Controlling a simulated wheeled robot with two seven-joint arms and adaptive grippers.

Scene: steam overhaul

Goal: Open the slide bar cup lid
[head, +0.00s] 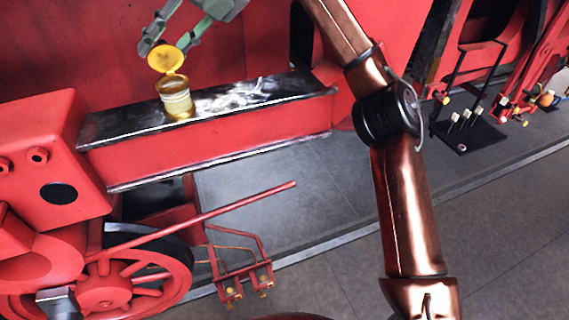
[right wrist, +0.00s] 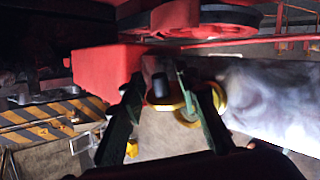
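The slide bar cup (head: 176,98) is a small brass-coloured pot standing upright on the dark metal slide bar (head: 240,95). Its round yellow lid (head: 165,58) stands raised and tilted at the cup's rim, so the cup's mouth shows open. My right gripper (head: 166,45) is just above and behind the lid, with its green fingers apart; whether a finger touches the lid I cannot tell. In the right wrist view, the fingers (right wrist: 160,85) are spread, with yellow parts of the cup and lid (right wrist: 190,108) close by the right-hand finger. My left gripper is not in view.
A red cylinder block (head: 45,150) stands at the bar's left end, with a red spoked wheel (head: 130,285) below. A red wall rises behind the bar. A stand with levers (head: 468,130) is at the right.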

